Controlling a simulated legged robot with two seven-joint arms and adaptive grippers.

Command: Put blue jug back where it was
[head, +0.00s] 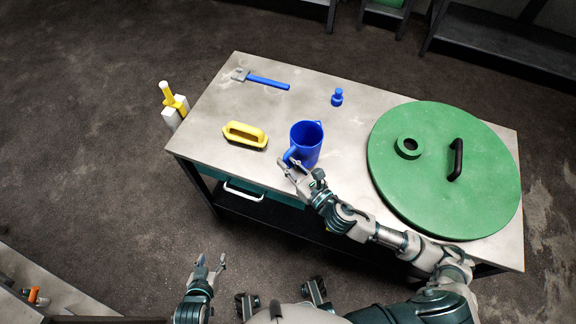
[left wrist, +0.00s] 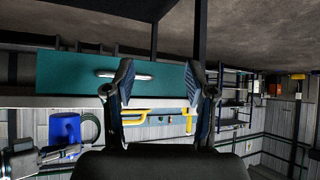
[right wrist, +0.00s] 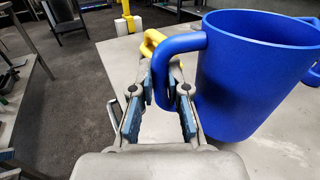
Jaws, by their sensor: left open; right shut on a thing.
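The blue jug (head: 308,143) stands upright at the front middle of the metal table (head: 350,75), its handle toward my right gripper. My right gripper (head: 291,169) is shut on the jug's handle. In the right wrist view the handle passes between the fingers (right wrist: 163,98), and the jug body (right wrist: 250,75) is at the right. Whether the jug's base touches the table is hard to tell. My left gripper (head: 209,262) is open and empty, low in front of the table. The left wrist view shows its spread fingers (left wrist: 162,92) and the jug (left wrist: 65,128) at lower left.
A blue-handled tool (head: 262,80) and a small blue bottle (head: 337,97) are farther back. A large green lid (head: 440,195) covers the table's right side. A drawer handle (head: 243,191) juts from the front.

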